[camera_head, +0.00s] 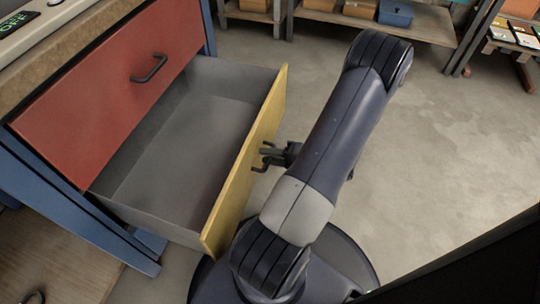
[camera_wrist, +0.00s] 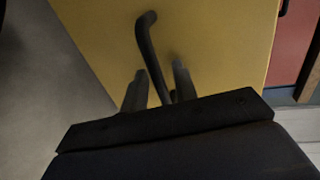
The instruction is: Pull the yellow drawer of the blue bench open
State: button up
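The yellow-fronted drawer (camera_head: 246,165) of the blue bench (camera_head: 70,215) stands well out, its grey inside (camera_head: 185,140) empty. My gripper (camera_head: 268,157) is at the outer side of the yellow front, near its middle. In the wrist view the dark bar handle (camera_wrist: 150,45) on the yellow front (camera_wrist: 215,40) runs down between the two fingers of my gripper (camera_wrist: 160,88). The fingers stand apart with narrow gaps beside the bar, so they are around it and do not visibly clamp it. In the head view the handle is hard to tell from the fingers.
A red drawer (camera_head: 115,85) with a dark handle (camera_head: 149,68) is shut above the yellow one. A shelf with boxes (camera_head: 395,13) stands at the back, and a rack (camera_head: 515,40) at the back right. The concrete floor (camera_head: 440,150) on the right is clear.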

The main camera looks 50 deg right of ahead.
jog(key=p+v, duration=0.2)
jog(key=v, duration=0.8)
jog(key=shift+s, duration=0.35)
jog(key=shift+d, duration=0.1)
jog(key=b+x, duration=0.2)
jog(key=x, duration=0.8)
jog(key=shift+w, duration=0.6)
jog(key=shift+a, duration=0.2)
